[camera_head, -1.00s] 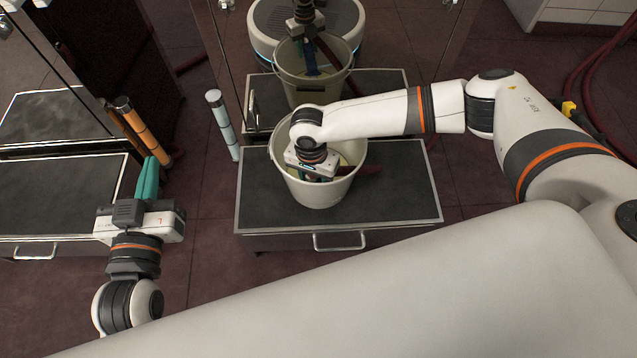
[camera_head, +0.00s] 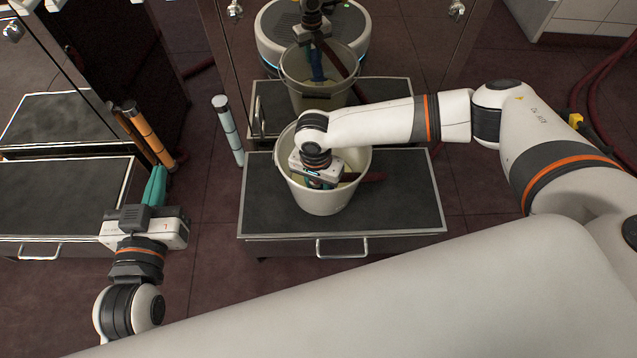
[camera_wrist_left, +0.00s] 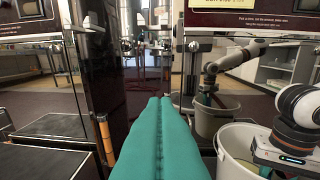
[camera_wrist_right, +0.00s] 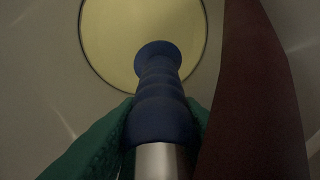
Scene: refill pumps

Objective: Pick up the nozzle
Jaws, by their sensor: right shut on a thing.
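The nozzle (camera_wrist_right: 165,105) shows in the right wrist view as a blue ribbed body with a flared end and a silver pipe. My right gripper (camera_wrist_right: 165,130) is shut on it, with a teal finger on each side. In the head view my right gripper (camera_head: 321,184) reaches down into a white bucket (camera_head: 322,203), and the nozzle is mostly hidden there. A dark red hose (camera_wrist_right: 260,110) runs beside the nozzle. My left gripper (camera_head: 154,185) is shut and empty; its teal fingers (camera_wrist_left: 155,140) lie together.
The bucket stands on a dark-topped cabinet (camera_head: 405,205) with a handle. Another dark-topped cabinet (camera_head: 60,200) is at the left. An orange-banded post (camera_head: 148,132) and a pale blue post (camera_head: 228,130) stand near my left gripper. A mirror-like panel (camera_head: 415,50) behind reflects the bucket.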

